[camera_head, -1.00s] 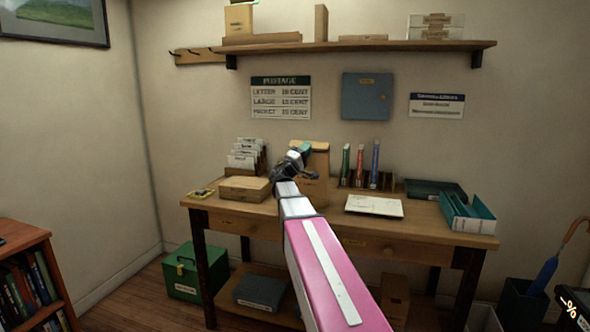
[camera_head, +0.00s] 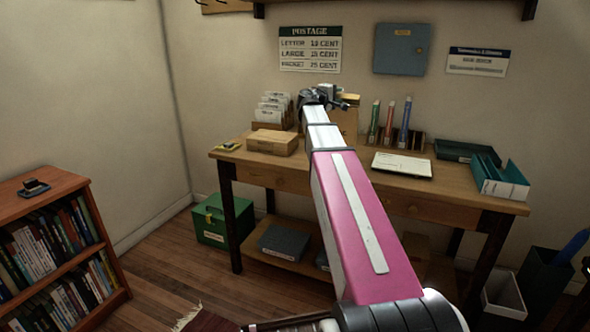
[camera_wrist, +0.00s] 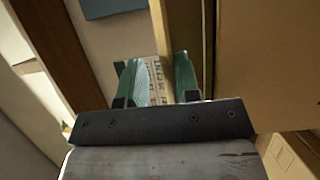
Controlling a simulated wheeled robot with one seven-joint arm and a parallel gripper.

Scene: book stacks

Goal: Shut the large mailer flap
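The large mailer (camera_head: 348,117) is a tan upright packet at the back of the desk. My arm and gripper hide much of it, and I cannot make out how its flap lies. My gripper (camera_head: 338,98) is at the mailer's upper left, in front of its top edge. In the wrist view the gripper (camera_wrist: 154,80) has its two green fingers apart, with the postage sign showing between them. A broad brown surface (camera_wrist: 275,60), probably the mailer, fills the right side there, beside the right finger. Whether a finger touches it I cannot tell.
On the desk (camera_head: 245,160), a letter rack (camera_head: 275,108) and a wooden box (camera_head: 272,142) stand left of the mailer. Upright books (camera_head: 390,122), a white pad (camera_head: 402,165) and green trays (camera_head: 500,180) are to the right. A bookcase (camera_head: 75,183) stands at the left.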

